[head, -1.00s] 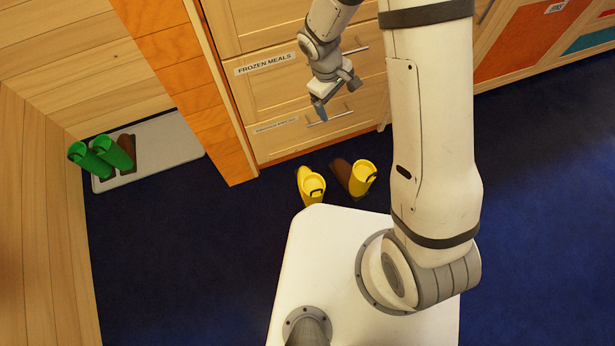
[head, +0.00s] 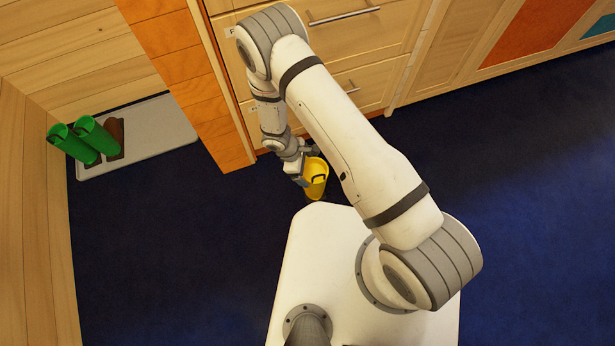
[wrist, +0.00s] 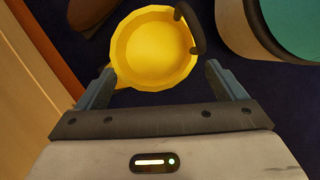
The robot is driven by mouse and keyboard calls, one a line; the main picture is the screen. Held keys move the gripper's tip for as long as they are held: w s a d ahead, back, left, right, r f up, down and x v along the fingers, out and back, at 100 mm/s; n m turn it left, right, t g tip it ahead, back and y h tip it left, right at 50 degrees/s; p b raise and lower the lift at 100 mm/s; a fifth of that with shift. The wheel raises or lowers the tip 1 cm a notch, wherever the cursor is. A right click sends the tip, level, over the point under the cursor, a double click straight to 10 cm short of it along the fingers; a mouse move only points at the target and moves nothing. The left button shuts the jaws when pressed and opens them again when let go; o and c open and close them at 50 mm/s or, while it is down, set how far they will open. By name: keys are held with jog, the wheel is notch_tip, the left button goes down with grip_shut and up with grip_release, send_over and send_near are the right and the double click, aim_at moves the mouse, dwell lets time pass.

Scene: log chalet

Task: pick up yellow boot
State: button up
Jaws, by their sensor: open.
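A yellow boot (head: 317,180) stands upright on the dark blue floor in front of the drawers, partly covered by my arm. In the wrist view, its round open top (wrist: 150,48) faces the camera, with a dark loop (wrist: 190,28) on its right rim. My gripper (head: 302,176) is low, at the boot's left side in the head view. In the wrist view, my gripper (wrist: 160,82) is open, its fingers apart on either side of the boot's near edge. The fingers are not closed on it. The second yellow boot is not visible in the head view.
Wooden drawers (head: 385,75) stand close behind the boot. An orange-tiled column (head: 200,95) is to the left. Green boots (head: 85,140) stand on a pale tray (head: 165,127) at far left. A brown shape (wrist: 85,12) lies beyond the boot. The floor at right is clear.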

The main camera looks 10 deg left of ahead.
jog(key=b+x, duration=0.1)
jog(key=x, duration=0.4)
jog(key=shift+w+a+b, duration=0.1)
jog(key=shift+w+b, duration=0.05)
jog(key=shift+b, duration=0.25)
jog(key=shift+r, duration=0.1)
jog(key=shift+c, duration=0.2)
jog(key=c, duration=1.8)
